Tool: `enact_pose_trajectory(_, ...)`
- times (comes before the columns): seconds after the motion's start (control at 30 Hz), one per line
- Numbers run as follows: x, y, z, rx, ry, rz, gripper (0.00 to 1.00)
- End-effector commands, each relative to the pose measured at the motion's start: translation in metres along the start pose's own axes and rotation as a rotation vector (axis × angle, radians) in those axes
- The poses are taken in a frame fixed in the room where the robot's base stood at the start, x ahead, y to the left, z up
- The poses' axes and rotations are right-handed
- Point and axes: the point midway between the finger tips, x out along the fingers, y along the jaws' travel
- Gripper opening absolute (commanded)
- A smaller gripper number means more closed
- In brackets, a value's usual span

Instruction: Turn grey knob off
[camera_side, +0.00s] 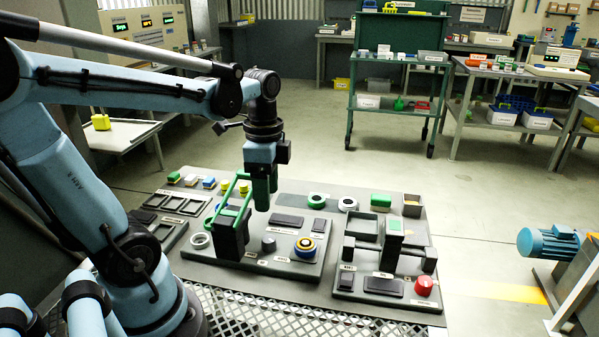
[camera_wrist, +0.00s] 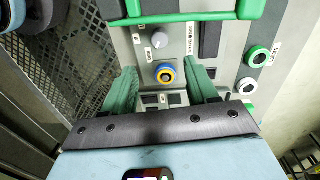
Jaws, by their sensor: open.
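The grey knob (camera_side: 268,243) is a small round knob on the dark panel (camera_side: 205,258), left of a blue-and-yellow ringed button (camera_side: 305,247). In the wrist view the knob (camera_wrist: 159,39) shows as a pale round cap beyond the ringed button (camera_wrist: 166,73). My gripper (camera_side: 263,193) points down above the panel and is apart from the knob. In the wrist view its two green fingers (camera_wrist: 163,90) are spread, with nothing held between them. The ringed button appears between the fingers, while the knob appears past their tips. The knob's pointer direction is too small to tell.
A green handle frame (camera_side: 232,200) rises from a black block close to the left of my gripper. To the right, another panel carries dark blocks and a red button (camera_side: 424,285). Green and white rings (camera_side: 317,200) lie behind. Air above the knob looks free.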

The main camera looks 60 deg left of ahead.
Motion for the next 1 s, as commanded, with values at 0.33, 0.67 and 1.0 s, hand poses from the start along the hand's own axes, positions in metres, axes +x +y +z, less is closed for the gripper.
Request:
enact_pose_trajectory(0.33,0.044,0.0,-0.001,-0.001,0.001,-0.002,0.58)
enact_pose_trajectory(0.67,0.081,-0.001,-0.001,-0.001,0.001,-0.003,0.58)
enact_pose_trajectory(1.0,0.105,0.0,-0.001,-0.001,0.001,-0.003,0.58)
